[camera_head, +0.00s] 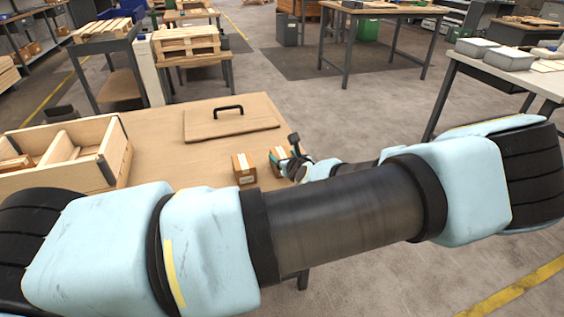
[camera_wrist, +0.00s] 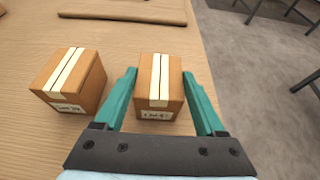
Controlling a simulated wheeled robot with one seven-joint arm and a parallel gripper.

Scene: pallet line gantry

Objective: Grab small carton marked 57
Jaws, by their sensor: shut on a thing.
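Two small brown cartons with pale tape strips are at the near right part of a wooden table. One carton (camera_wrist: 158,84) is between the two green fingers of my gripper (camera_wrist: 160,76), which is shut on it; in the head view it (camera_head: 276,153) is partly hidden by the gripper (camera_head: 281,160). The other carton (camera_wrist: 70,80) stands free just to its left, and also shows in the head view (camera_head: 243,170). Both have a white label on the near side, but the printed numbers are too small to read surely. I cannot tell whether the held carton touches the table.
The wooden table (camera_head: 160,140) holds a flat board with a black handle (camera_head: 231,121) and an open divided wooden box (camera_head: 75,150) at left. The table's right edge is close to the held carton. Other benches stand beyond, with grey floor between.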

